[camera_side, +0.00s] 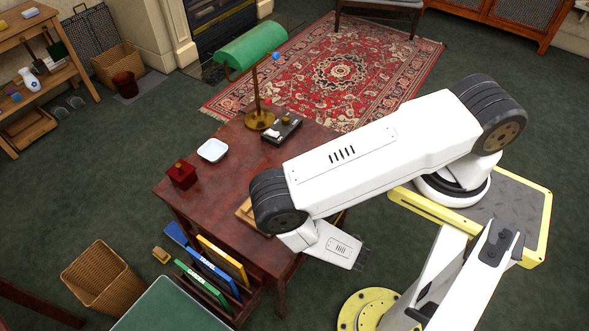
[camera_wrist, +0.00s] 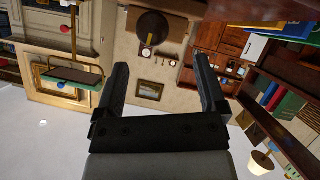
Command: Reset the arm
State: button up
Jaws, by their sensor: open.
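My gripper (camera_side: 361,254) hangs off the front right edge of the dark red wooden table (camera_side: 235,151) in the side view, at the end of my white arm. In the wrist view my gripper (camera_wrist: 158,88) shows two dark fingers spread apart with nothing between them. The wrist camera looks out across the room, which appears upside down, with walls, shelves and a pale ceiling. Part of the table and a wooden item on it are hidden behind my arm.
On the table stand a green lamp (camera_side: 251,46), a white dish (camera_side: 213,150), a red box (camera_side: 182,174) and a dark tray (camera_side: 282,128). Colored folders (camera_side: 222,260) stand below the table's front edge. A wicker basket (camera_side: 97,277) sits at left.

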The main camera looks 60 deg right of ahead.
jog(key=w+a+r+m+g+y, duration=0.1)
jog(key=w+a+r+m+g, duration=0.15)
jog(key=w+r, duration=0.45)
jog(key=w+a+r+m+g+y, duration=0.15)
jog(key=w+r+g, duration=0.3)
jog(key=r, duration=0.45)
jog(key=s+d+r+g, duration=0.1)
jog(key=s+d+r, duration=0.1)
jog(key=r, duration=0.4)
jog(key=s+d+r+n+g, duration=0.1)
jog(key=s+d+r, duration=0.2)
jog(key=d+r, duration=0.2)
jog(key=s+d+r+g, duration=0.1)
jog(key=s+d+r, duration=0.2)
jog(key=r, duration=0.5)
jog(key=shift+d+r+h, duration=0.15)
jog(key=shift+d+h, duration=0.2)
jog(key=shift+d, duration=0.3)
